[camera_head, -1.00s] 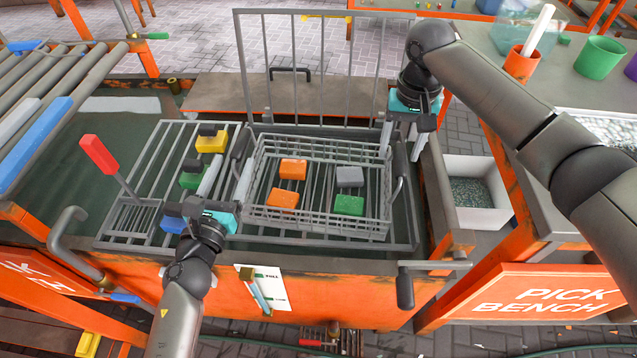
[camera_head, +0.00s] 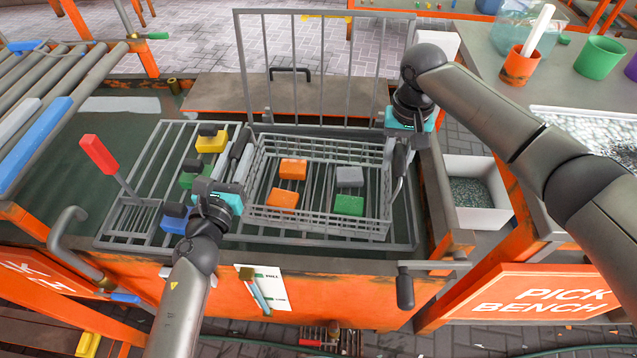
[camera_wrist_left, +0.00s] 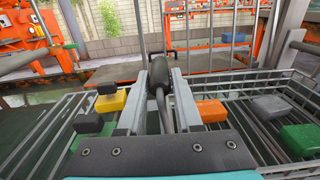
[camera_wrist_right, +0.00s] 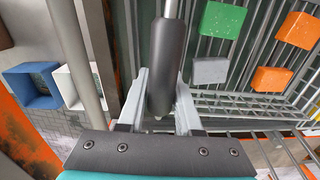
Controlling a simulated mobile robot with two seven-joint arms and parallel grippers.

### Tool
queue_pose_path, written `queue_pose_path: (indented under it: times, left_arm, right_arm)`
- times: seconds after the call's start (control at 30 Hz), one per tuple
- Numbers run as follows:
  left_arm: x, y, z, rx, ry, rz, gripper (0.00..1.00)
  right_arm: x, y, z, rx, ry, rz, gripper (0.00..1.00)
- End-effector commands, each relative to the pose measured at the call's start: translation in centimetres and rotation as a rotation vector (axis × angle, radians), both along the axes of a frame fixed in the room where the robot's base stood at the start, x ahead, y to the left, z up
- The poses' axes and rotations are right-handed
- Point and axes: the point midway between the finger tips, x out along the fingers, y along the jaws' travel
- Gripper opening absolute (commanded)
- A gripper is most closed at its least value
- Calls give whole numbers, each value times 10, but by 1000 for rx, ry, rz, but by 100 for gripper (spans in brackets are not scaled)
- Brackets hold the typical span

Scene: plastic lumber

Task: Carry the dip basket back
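The grey wire dip basket (camera_head: 320,219) sits level on the rack in the tank, holding two orange, one grey and one green block. It has a dark upright handle at each end. My left gripper (camera_head: 232,182) is at the left handle (camera_wrist_left: 158,80); in the left wrist view its fingers stand apart on either side of that handle. My right gripper (camera_head: 398,140) is at the right handle; in the right wrist view its fingers stand either side of the dark grip (camera_wrist_right: 167,65). Both look open around the handles, with little gap; firm contact is not clear.
Left of the basket, the slatted rack (camera_head: 140,190) bears yellow, green and blue blocks and a red-handled tool (camera_head: 98,153). A wire gate (camera_head: 310,70) stands upright behind. A white bin (camera_head: 475,195) is to the right, beside the pick bench (camera_head: 545,295).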

Motion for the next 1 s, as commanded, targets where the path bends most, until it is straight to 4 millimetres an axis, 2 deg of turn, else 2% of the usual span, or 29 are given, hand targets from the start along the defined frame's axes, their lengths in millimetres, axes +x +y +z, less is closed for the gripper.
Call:
queue_pose_path:
  times: [0.03, 0.27, 0.3, 1.0]
  left_arm:
    - [0, 0, 0, 0, 0, 0, 27]
    - [0, 0, 0, 0, 0, 0, 1]
    - [0, 0, 0, 0, 0, 0, 0]
    - [0, 0, 0, -1, 0, 0, 0]
  right_arm:
    - [0, 0, 0, 0, 0, 0, 26]
    - [0, 0, 0, 0, 0, 0, 1]
    - [0, 0, 0, 0, 0, 0, 0]
    - [0, 0, 1, 0, -1, -1, 0]
